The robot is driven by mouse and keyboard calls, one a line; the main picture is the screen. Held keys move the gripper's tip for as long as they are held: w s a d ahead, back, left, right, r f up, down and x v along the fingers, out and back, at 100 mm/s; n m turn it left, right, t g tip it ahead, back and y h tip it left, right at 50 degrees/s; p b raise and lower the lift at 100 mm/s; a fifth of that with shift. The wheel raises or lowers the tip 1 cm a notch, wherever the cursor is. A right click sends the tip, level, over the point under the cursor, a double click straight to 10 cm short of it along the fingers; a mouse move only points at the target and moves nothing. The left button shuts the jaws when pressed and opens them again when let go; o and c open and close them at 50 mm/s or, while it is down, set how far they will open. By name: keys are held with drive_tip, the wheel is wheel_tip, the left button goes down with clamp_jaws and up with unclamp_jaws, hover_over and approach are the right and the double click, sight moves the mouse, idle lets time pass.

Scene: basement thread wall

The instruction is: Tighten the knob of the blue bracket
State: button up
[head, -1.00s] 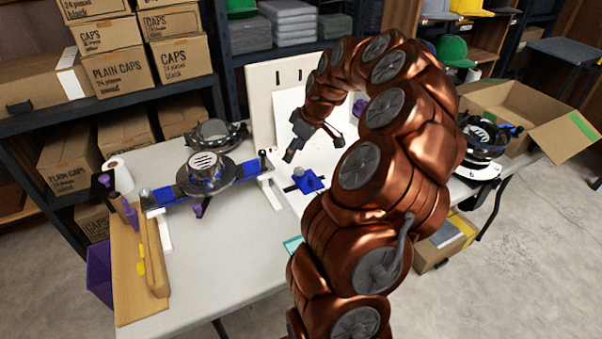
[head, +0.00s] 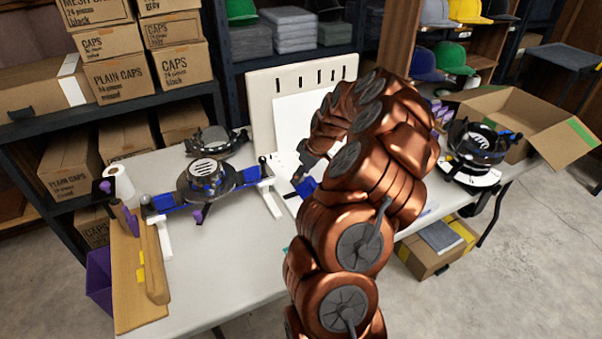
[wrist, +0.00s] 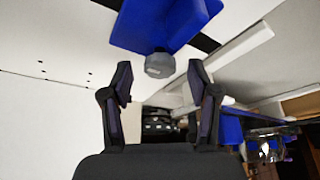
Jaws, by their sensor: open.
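The blue bracket (head: 306,187) is by the white board on the table in the head view, partly hidden by my arm. In the wrist view the blue bracket (wrist: 165,22) fills the top middle, with a round grey knob (wrist: 160,65) below it. My gripper (wrist: 160,78) is open, one finger on each side of the knob in the picture. No contact with the knob shows, and how far it sits between the fingers in depth is unclear. In the head view my gripper (head: 299,174) is small and dark beside the bracket.
A blue fixture bar with a round black frame (head: 208,182) stands left on the table. A white slotted panel (head: 262,105) rises behind the bracket. A black cap frame (head: 478,145) and an open carton (head: 530,115) are at right.

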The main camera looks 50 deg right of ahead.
clamp_jaws()
drive_tip(key=shift+f, duration=0.1)
idle(0.5)
drive_tip(key=shift+m+b, duration=0.3)
drive_tip(key=m+h+b, duration=0.1)
drive_tip(key=m+b, duration=0.1)
drive_tip(key=m, duration=0.1)
drive_tip(key=shift+a+f+m+h+b, duration=0.2)
drive_tip(key=shift+m+h+b, duration=0.1)
drive_tip(key=shift+h+b, duration=0.1)
drive_tip(key=m+h+b, duration=0.1)
drive_tip(key=m, duration=0.2)
drive_tip(key=shift+r+m+b, duration=0.15)
drive_tip(key=shift+m+b, duration=0.15)
drive_tip(key=shift+b, duration=0.1)
drive_tip(key=m+h+b, duration=0.1)
drive_tip(key=m, duration=0.1)
drive_tip(key=m+g+h+b, duration=0.1)
drive_tip(key=m, duration=0.2)
drive_tip(key=shift+w+a+g, duration=0.2)
drive_tip(key=shift+g, duration=0.1)
drive_tip(key=shift+w+r+m+g+h+b, duration=0.1)
drive_tip(key=shift+m+g+h+b, duration=0.15)
drive_tip(key=shift+m, duration=0.75)
drive_tip(key=shift+w+r+m+g+h+b, duration=0.15)
drive_tip(key=shift+m+g, duration=0.2)
drive_tip(key=shift+m, duration=0.65)
drive_tip(key=shift+s+a+f, duration=0.1)
